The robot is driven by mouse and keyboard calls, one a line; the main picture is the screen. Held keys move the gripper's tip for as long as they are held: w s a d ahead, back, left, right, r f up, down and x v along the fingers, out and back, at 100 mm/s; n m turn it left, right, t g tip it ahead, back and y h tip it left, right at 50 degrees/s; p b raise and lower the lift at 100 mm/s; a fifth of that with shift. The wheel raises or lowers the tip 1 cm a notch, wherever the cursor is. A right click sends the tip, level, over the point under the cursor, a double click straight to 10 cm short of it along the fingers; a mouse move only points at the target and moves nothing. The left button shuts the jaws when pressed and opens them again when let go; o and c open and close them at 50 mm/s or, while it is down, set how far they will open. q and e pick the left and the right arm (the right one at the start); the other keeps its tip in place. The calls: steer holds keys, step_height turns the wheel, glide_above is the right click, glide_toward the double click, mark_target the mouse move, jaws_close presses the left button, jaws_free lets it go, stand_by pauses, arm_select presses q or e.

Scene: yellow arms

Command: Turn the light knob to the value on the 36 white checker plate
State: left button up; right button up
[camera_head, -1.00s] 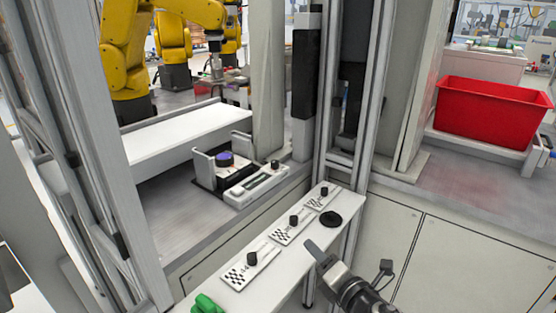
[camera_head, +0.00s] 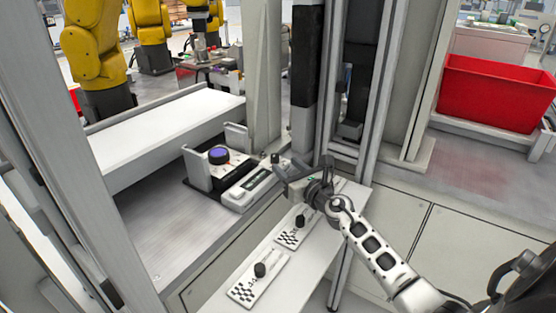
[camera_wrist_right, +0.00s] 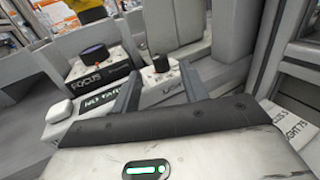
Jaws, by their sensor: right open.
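The light knob is a small dark knob at the right end of the white control box; it shows in the head view (camera_head: 276,158) and in the wrist view (camera_wrist_right: 160,64). My right gripper (camera_head: 281,172) is over the right end of this box. In the wrist view its two fingers (camera_wrist_right: 160,84) are apart, with the knob between and beyond them; contact is not clear. Two checker plates (camera_head: 296,228) (camera_head: 259,279) lie on the white ledge, each with a black knob. Their numbers are too small to read. My left gripper is not in view.
A larger blue-topped focus knob (camera_head: 219,155) stands left of the light knob, behind a small display (camera_wrist_right: 103,98). A plate reading LIGHT 75 (camera_wrist_right: 287,128) is at the wrist view's right. A post (camera_head: 302,90) rises close behind the gripper. A red bin (camera_head: 495,92) stands far right.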

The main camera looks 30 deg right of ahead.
mark_target(277, 158)
steer(key=w+b, duration=0.1)
steer(key=w, duration=0.3)
steer(key=shift+w+f, duration=0.1)
steer(key=shift+f, duration=0.05)
steer(key=shift+w, duration=0.5)
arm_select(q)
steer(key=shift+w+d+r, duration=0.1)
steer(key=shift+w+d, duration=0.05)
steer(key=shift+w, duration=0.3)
